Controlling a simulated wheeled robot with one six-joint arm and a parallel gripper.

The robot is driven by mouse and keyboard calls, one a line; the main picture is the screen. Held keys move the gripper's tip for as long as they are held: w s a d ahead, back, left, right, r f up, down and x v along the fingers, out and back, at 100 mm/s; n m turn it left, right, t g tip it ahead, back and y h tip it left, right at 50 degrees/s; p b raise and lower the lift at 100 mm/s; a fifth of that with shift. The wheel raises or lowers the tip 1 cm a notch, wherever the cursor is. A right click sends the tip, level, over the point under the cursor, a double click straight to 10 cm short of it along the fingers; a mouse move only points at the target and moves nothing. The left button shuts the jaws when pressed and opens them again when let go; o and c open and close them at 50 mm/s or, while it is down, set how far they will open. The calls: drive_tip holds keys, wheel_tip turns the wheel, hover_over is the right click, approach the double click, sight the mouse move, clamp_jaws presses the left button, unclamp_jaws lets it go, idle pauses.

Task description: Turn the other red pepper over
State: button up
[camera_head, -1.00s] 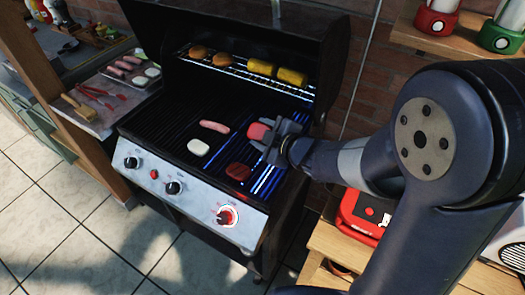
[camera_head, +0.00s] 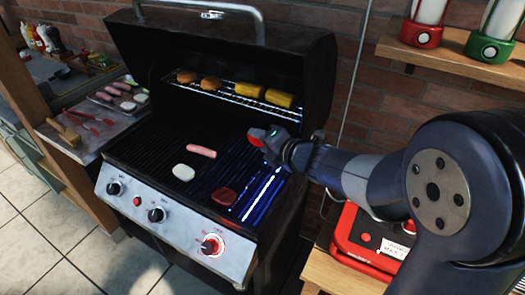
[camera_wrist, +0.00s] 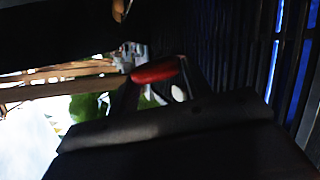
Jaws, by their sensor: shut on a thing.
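My gripper (camera_head: 266,141) is shut on a red pepper (camera_head: 256,133) above the back right part of the grill grate. The held pepper shows as a narrow red strip between the fingers in the wrist view (camera_wrist: 157,71), seen nearly edge-on. A second red pepper (camera_head: 224,196), darker, lies flat on the grate near the front, apart from my gripper. Part of the held pepper is hidden by the fingers.
A sausage (camera_head: 201,151) and a white piece (camera_head: 183,172) lie on the grate. Corn (camera_head: 280,98) and buns (camera_head: 210,82) sit on the raised rack (camera_head: 235,96) behind my gripper. The open lid (camera_head: 215,45) stands at the back.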

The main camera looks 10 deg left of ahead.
drive_tip(key=n+b, duration=0.1)
drive_tip(key=f+n+b, duration=0.1)
drive_tip(key=n, duration=0.1)
drive_tip(key=shift+n, duration=0.3)
drive_tip(key=f+n+b, duration=0.1)
drive_tip(key=n+b, duration=0.2)
drive_tip(key=f+n+b, duration=0.1)
drive_tip(key=n+b, duration=0.2)
drive_tip(key=n, duration=0.1)
drive_tip(key=f+n+b, duration=0.1)
drive_tip(key=n+b, duration=0.2)
drive_tip(key=shift+w+d+f, duration=0.15)
drive_tip(key=shift+d+f, duration=0.05)
drive_tip(key=shift+f, duration=0.2)
drive_tip(key=b, duration=0.5)
hover_over(264, 180)
wheel_tip(264, 180, down, 5)
drive_tip(key=shift+r, duration=0.2)
drive_tip(key=shift+f, duration=0.15)
drive_tip(key=shift+f+b, duration=0.85)
drive_tip(key=shift+b, duration=0.1)
drive_tip(key=o, duration=1.1)
